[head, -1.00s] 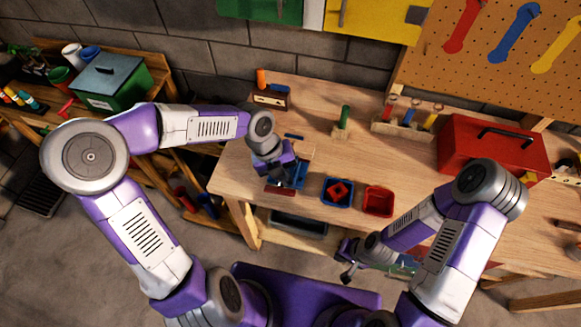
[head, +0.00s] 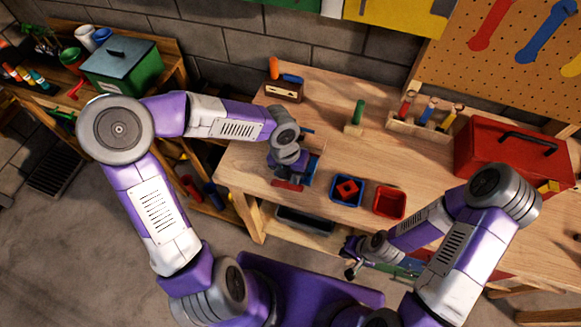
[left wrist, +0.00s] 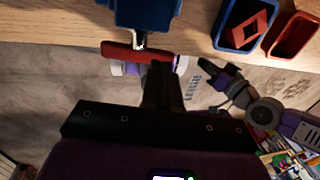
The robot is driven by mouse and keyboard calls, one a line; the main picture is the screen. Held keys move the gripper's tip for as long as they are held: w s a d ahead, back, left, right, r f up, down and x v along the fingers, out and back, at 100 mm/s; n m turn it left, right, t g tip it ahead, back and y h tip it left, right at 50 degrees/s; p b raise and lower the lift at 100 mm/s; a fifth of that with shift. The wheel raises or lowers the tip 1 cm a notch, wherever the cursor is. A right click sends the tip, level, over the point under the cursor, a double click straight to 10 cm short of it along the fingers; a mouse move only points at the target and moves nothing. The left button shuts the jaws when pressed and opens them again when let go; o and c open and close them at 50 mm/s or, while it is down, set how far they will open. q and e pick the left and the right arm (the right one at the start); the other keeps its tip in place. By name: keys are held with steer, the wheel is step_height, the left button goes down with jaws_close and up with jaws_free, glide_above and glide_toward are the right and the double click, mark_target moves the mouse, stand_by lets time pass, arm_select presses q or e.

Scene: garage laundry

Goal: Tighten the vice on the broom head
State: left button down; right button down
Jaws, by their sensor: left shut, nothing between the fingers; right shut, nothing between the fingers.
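The blue vice (head: 313,167) is at the front left edge of the workbench, partly covered by my left arm. Its blue body also shows at the top of the left wrist view (left wrist: 150,14), with a red handle bar (left wrist: 125,51) lying roughly crosswise below it. My left gripper (left wrist: 168,75) is shut and empty, its dark fingers by the right half of the bar; I cannot tell whether they touch it. In the head view the red bar (head: 288,185) shows below that gripper. The broom head cannot be made out. My right gripper (head: 351,262) is shut and empty, low before the bench.
A blue bin (head: 334,197) with a red piece and a red bin (head: 389,203) stand right of the vice. A red toolbox (head: 510,155), a tool rack (head: 420,130) and a green-handled tool (head: 358,112) are farther back. The bench middle is clear.

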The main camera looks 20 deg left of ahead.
arm_select(q)
steer(key=shift+d+f, duration=0.2)
steer(key=shift+f, duration=0.9)
steer(key=shift+d+f+y+b, duration=0.15)
steer(key=shift+d+y+b, duration=0.05)
steer(key=shift+y+b, duration=0.4)
